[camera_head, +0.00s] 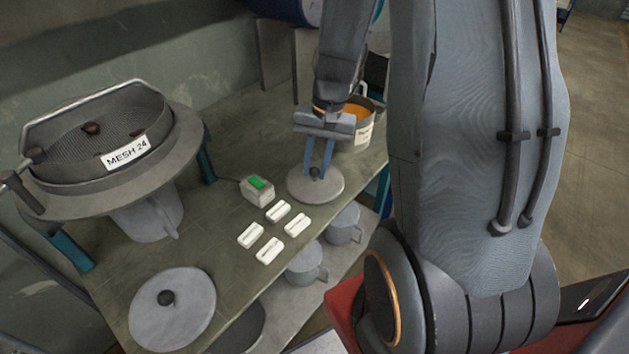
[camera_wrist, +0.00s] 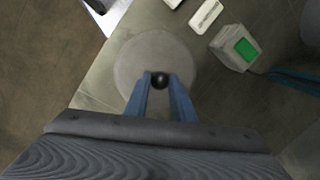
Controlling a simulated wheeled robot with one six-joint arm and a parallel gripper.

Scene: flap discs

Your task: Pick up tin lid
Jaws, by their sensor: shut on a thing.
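A round grey tin lid (camera_head: 316,188) with a dark knob lies on or just above the workbench, near its right front edge. It also shows in the wrist view (camera_wrist: 130,65), below my fingers. My gripper (camera_head: 317,170) points down over it, and its two blue fingers are shut on the dark knob (camera_wrist: 160,80). I cannot tell whether the lid is clear of the bench. A second round grey lid (camera_head: 185,312) with a dark knob lies at the front left of the bench.
A small box with a green top (camera_head: 258,190) and several white blocks (camera_head: 270,250) lie left of the gripped lid. A tin with orange contents (camera_head: 358,112) stands behind it. A sieve marked MESH 24 (camera_head: 100,135) stands at left. Grey mugs (camera_head: 306,263) sit on a lower shelf.

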